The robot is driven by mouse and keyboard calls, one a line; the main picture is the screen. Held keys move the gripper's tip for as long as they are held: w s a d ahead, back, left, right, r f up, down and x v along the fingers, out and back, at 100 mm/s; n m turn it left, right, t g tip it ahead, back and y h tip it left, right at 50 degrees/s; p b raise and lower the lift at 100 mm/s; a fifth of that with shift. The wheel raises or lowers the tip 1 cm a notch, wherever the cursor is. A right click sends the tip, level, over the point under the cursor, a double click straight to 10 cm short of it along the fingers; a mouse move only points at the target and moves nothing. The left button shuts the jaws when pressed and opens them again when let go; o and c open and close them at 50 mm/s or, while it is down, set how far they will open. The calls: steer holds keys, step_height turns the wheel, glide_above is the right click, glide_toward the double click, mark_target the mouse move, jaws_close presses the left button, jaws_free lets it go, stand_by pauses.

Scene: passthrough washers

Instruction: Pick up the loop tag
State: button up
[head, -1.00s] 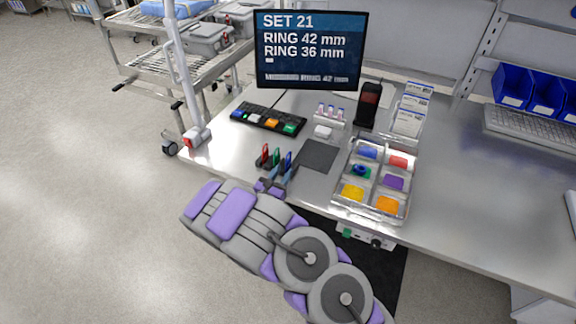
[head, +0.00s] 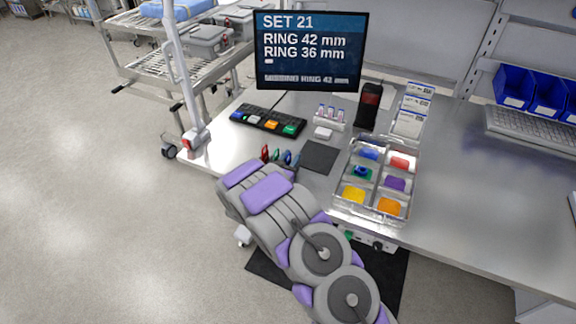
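I cannot make out for certain which item is the loop tag. A clear compartment tray (head: 338,204) holds coloured pieces: blue (head: 369,154), red (head: 400,163), a blue-and-green ring-like piece (head: 362,171), purple (head: 395,184), yellow (head: 354,195) and orange (head: 389,206). My arm covers the table's front edge left of the tray. My gripper is hidden behind the arm links.
A black strip with coloured blocks (head: 268,121), a dark mat (head: 319,157), a small white block (head: 323,133), and a black device (head: 369,106) stand around.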

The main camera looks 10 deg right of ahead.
steer(key=shift+c, duration=0.2)
jaws_close()
stand_by(0.3)
steer(key=shift+r, duration=0.55)
steer(key=r, duration=0.1)
steer(key=r+p, duration=0.1)
steer(key=shift+s+a+r, duration=0.15)
steer(key=shift+s+r, duration=0.1)
steer(key=shift+r, duration=0.1)
steer(key=s+a+r+p, duration=0.1)
steer(key=s+p, duration=0.1)
steer(key=s, duration=1.3)
steer(key=shift+s+a, duration=0.2)
steer(key=shift+a, duration=0.2)
